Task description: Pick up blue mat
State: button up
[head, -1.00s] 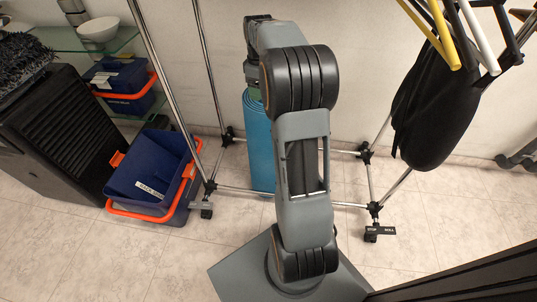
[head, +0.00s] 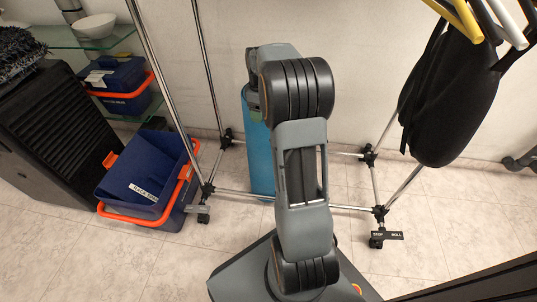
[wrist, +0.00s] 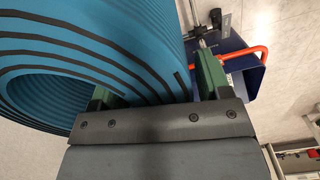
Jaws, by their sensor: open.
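The blue mat (head: 260,160) is rolled up and stands upright on the floor inside the metal rack's base, against the wall. My arm hides its right side in the head view. In the wrist view the mat (wrist: 150,45) fills the upper left, its dark-edged spiral layers showing. My gripper (wrist: 158,88) is open, with green fingers at the roll's end. Outer layers of the mat lie between the fingers, and the right finger is beside the roll's outside. I cannot tell whether either finger touches it. In the head view the gripper is mostly hidden behind my arm.
Thin metal rack posts (head: 208,80) and low rails surround the mat. Blue bins with orange handles (head: 150,180) stand at left beside a black cabinet (head: 55,135). A black bag (head: 450,100) hangs at right under several hangers. Tiled floor is open at front left.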

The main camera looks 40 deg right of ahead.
jog(key=shift+f, duration=0.35)
jog(key=shift+c, duration=0.5)
grip_shut()
jog(key=shift+r, duration=0.1)
